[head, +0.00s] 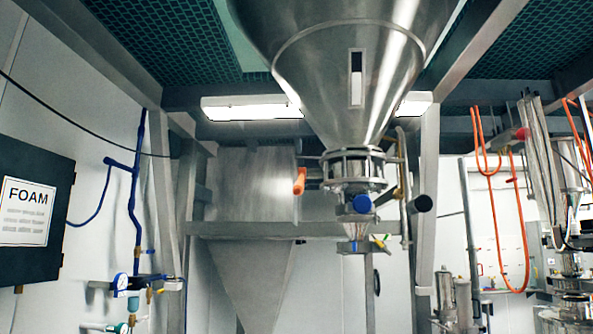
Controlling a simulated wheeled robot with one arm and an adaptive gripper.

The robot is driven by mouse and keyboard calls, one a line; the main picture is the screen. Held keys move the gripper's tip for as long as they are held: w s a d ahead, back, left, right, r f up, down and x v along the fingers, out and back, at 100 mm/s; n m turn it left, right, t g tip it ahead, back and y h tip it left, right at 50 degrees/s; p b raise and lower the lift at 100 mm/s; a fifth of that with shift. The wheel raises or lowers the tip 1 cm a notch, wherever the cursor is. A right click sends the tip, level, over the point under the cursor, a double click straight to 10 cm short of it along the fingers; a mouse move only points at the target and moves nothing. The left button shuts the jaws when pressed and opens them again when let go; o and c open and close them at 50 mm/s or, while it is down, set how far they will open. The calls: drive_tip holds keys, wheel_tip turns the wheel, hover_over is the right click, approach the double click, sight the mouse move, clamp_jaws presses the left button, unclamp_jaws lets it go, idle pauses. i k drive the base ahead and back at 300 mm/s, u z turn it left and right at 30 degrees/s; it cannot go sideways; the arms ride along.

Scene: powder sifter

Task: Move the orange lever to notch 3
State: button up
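The orange lever (300,181) is a short orange handle just left of the flanged valve (354,168) under the big steel hopper cone (347,75). It looks roughly upright, with its rounded end towards me. The notches are too small to make out, so I cannot tell which one the lever is at. My gripper is not in view, and nothing is seen touching the lever.
A round blue part (361,203) and a black-ended cylinder (421,203) sit below and right of the valve. Steel frame posts (428,210) flank the hopper. A dark FOAM box (30,212) hangs at left. Orange hoses (523,240) hang at right.

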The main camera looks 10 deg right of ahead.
sight(298, 188)
drive_tip(key=k, duration=0.5)
drive_tip(key=u, duration=1.65)
drive_tip(key=i, duration=0.9)
drive_tip(key=z, duration=2.15)
